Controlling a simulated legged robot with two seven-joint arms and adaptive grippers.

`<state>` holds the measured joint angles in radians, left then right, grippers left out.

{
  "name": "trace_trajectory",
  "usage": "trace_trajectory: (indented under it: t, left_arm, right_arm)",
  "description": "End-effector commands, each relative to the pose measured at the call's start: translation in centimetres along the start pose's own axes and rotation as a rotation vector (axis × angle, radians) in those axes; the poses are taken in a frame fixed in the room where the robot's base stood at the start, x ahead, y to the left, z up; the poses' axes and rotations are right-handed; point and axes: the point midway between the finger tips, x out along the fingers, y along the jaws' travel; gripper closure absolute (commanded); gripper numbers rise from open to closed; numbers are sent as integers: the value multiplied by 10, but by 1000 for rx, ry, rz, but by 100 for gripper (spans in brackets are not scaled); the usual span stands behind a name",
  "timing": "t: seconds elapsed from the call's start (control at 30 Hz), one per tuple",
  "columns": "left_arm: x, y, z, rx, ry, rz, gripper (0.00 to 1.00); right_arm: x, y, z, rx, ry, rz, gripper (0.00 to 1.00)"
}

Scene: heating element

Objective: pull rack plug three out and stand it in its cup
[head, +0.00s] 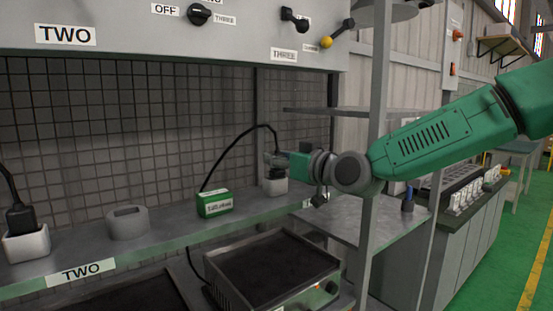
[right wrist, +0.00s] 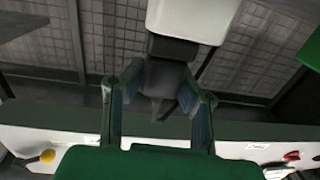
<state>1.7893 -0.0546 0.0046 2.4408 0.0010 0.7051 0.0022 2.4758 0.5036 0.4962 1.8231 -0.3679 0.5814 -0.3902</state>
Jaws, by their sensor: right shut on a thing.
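My right gripper (head: 272,160) reaches in from the right and is shut on the dark plug at the white rack socket (head: 275,187) near the shelf's right end. In the right wrist view the dark plug (right wrist: 165,78) sits between the two fingers. Its black end meets the white socket (right wrist: 194,18); how deep it sits cannot be told. A black cable (head: 232,146) arches from the plug down behind a green box. A grey round cup (head: 128,222) with an open top stands on the shelf, left of the green box. My left gripper is not in view.
The green box (head: 214,203) stands between cup and socket. Another black plug (head: 21,216) sits in a white socket (head: 27,243) at far left. A hot plate (head: 270,270) lies below the shelf. A grey post (head: 376,130) rises beside my right forearm.

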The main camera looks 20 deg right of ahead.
Motion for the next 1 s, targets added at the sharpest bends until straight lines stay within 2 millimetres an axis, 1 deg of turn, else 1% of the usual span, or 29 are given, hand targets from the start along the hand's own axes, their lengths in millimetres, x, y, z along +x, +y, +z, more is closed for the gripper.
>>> trace_trajectory:
  t: [0.17, 0.2, 0.27, 0.57, 0.67, 0.77, 1.0]
  left_arm:
    - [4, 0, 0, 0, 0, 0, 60]
    - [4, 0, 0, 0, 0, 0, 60]
    - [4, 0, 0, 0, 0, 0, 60]
    - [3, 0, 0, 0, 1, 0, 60]
    - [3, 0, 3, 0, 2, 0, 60]
    - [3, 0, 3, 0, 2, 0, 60]
    - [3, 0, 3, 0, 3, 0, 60]
  right_arm:
    - [0, 0, 6, 0, -1, 0, 100]
    - [0, 0, 6, 0, -1, 0, 71]
    - [0, 0, 6, 0, -2, 0, 50]
    - [0, 0, 5, 0, -1, 0, 50]
    - [-6, 0, 5, 0, -1, 0, 50]
    - [-20, 0, 4, 1, 0, 0, 50]
    - [-71, 1, 5, 2, 1, 1, 50]
